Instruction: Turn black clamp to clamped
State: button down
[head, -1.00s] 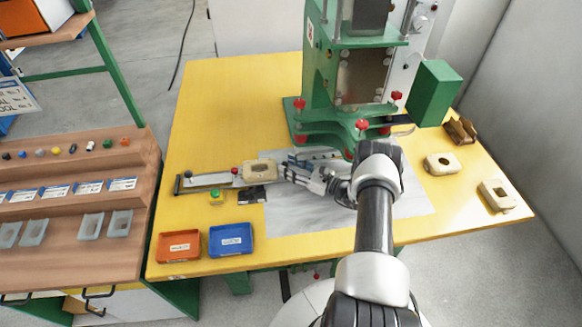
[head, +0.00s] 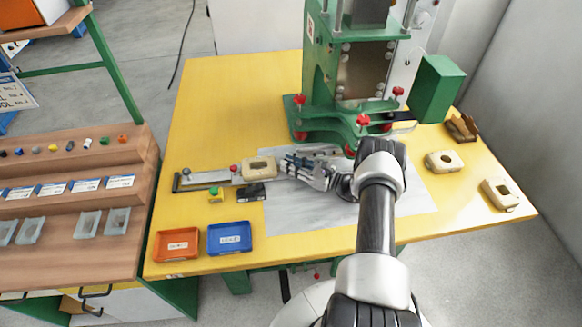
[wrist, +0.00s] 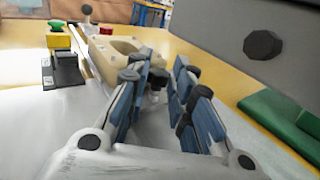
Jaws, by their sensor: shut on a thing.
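My gripper (wrist: 157,84) has its blue-padded fingers closed around a small dark knob on a pale stem (wrist: 157,87), which I take to be the black clamp. The fingers hide most of it, and its turn position cannot be read. The beige block with an oval hole (wrist: 122,47) sits just beyond the fingertips on the fixture. In the head view my gripper (head: 286,165) is low over the table, at the right end of the beige block (head: 259,168). The fixture rail (head: 208,178) runs left from the block, with a red knob (head: 233,168) and a dark grey knob (head: 186,171).
A green button on a yellow box (head: 215,194) and a black device (head: 251,192) stand in front of the fixture. Orange (head: 176,259) and blue (head: 230,252) trays lie nearer. The green press (head: 325,120) rises behind my gripper. Two beige blocks (head: 444,161) lie right.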

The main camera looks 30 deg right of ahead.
jog(key=shift+d+n+g+y+b, duration=0.1)
jog(key=shift+n+g+y+b, duration=0.25)
jog(key=shift+y+b, duration=0.25)
jog(key=c, duration=1.4)
grip_release()
jog(key=v, duration=1.2)
jog(key=shift+c, duration=0.2)
